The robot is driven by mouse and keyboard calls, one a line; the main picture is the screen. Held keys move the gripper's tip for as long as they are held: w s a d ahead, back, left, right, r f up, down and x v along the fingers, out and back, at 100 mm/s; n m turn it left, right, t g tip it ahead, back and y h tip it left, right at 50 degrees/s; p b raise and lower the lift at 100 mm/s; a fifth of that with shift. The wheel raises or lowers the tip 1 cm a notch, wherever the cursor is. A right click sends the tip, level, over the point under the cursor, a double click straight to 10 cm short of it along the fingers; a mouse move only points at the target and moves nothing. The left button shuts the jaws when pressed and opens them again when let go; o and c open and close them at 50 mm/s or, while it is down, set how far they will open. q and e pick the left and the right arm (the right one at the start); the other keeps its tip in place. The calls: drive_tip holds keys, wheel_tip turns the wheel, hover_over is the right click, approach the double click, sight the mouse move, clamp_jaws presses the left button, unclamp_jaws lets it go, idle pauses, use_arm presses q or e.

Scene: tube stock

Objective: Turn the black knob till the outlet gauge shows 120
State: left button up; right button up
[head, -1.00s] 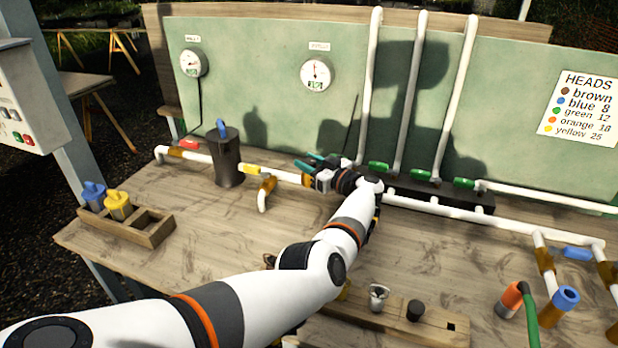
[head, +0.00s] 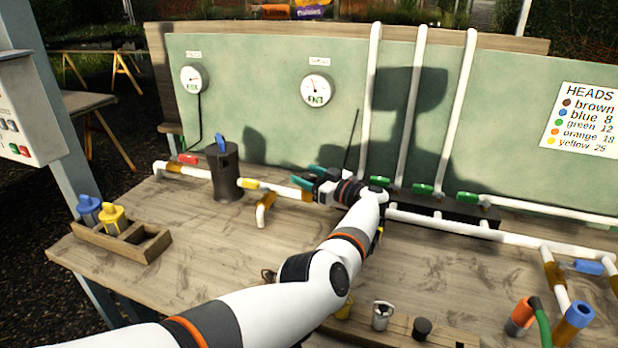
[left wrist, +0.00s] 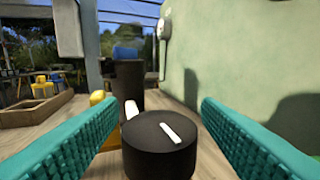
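The black knob (left wrist: 160,146) with a white pointer mark sits between the two teal fingers of my left gripper (left wrist: 158,125) in the left wrist view. The fingers are spread, with gaps to the knob. In the head view my left gripper (head: 314,184) hides the knob. The outlet gauge (head: 316,90) is the right one of two round white gauges on the green board. Its needle points about straight up and its small number window is too small to read surely. The left gauge (head: 194,79) shows beside it. My right gripper is not in view.
A black cylinder (head: 223,172) with a blue top stands left of my left gripper on the pipe line. A black manifold (head: 440,211) with green valves lies to the right. A wooden holder (head: 150,249) with blue and yellow pieces stands at the left edge.

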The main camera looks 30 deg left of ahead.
use_arm(q)
drive_tip(key=shift+d, duration=0.15)
drive_tip(key=shift+d+f, duration=0.1)
drive_tip(key=shift+d, duration=0.2)
drive_tip(key=s+d+b, duration=0.1)
drive_tip(key=d, duration=1)
